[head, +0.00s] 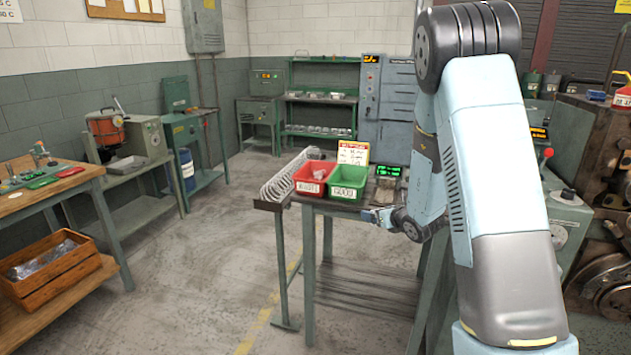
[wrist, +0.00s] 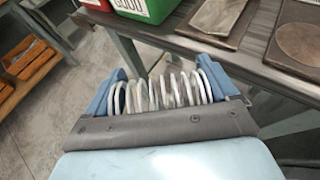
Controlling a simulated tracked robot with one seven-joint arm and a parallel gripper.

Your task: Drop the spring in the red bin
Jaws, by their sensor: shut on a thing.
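My gripper (wrist: 160,88) is shut on a silver coil spring (wrist: 165,92), which lies crosswise between the two blue fingers in the wrist view. In the head view my gripper (head: 378,216) is small at the front right edge of the table, and the spring in it is hard to make out there. The red bin (head: 314,178) stands on the table to the left of the green bin, and some items show inside it. A corner of the red bin (wrist: 97,4) shows at the top of the wrist view. My gripper is in front of and to the right of the red bin.
A row of springs (head: 288,174) lies left of the red bin. A sign (head: 353,153) and a green display (head: 388,171) stand behind. Flat plates (wrist: 299,40) lie on the table.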

